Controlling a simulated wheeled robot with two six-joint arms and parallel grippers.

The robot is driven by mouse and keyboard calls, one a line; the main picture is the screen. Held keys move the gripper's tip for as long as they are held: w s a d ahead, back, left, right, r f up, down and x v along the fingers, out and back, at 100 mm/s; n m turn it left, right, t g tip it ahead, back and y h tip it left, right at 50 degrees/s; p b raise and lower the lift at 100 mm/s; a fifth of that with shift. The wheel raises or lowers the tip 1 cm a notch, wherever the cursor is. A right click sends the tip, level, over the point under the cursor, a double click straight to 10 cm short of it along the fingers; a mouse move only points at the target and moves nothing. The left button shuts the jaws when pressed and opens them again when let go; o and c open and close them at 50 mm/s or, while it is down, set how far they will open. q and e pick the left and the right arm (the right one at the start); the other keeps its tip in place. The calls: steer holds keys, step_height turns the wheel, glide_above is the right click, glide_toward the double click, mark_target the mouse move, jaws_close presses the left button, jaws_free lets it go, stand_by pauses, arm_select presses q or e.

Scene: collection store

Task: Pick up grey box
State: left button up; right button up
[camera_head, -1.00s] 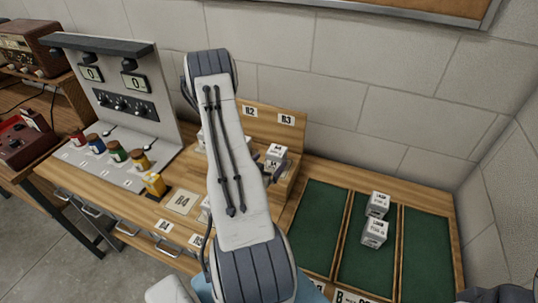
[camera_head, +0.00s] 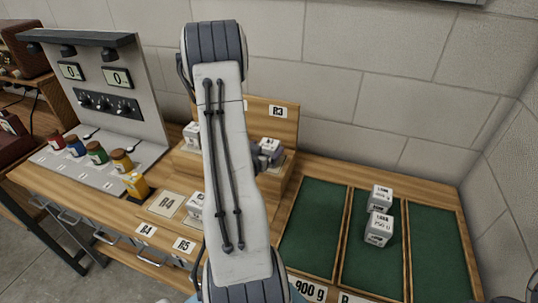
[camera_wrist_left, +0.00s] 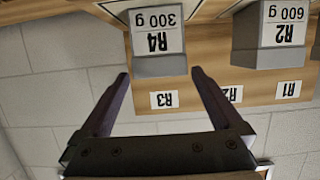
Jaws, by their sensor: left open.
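In the left wrist view, which shows the scene upside down, a grey box (camera_wrist_left: 160,66) with a white "R4 300 g" label lies at the fingertips of my left gripper (camera_wrist_left: 161,76). The two fingers are apart, one to each side of its near edge; I cannot tell if they touch it. A second grey box (camera_wrist_left: 267,58) labelled "R2 600 g" stands to the right. In the head view my left arm crosses the middle and hides part of the wooden rack. A pale-topped box (camera_head: 270,145) shows beside the dark left gripper (camera_head: 262,158). My right gripper is not seen.
The wooden rack (camera_head: 283,126) backs onto a block wall. More boxes sit left of my arm (camera_head: 192,133) and lower on the bench (camera_head: 196,203). Two boxes (camera_head: 379,228) stand in the middle green-lined tray (camera_head: 370,268). Jars (camera_head: 122,161) stand at left.

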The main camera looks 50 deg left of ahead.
mark_target(269, 143)
arm_select(q)
steer(key=shift+p+x, duration=0.5)
steer(key=shift+x, duration=1.25)
steer(key=c, duration=1.5)
jaws_close()
steer(key=shift+a+r, duration=0.1)
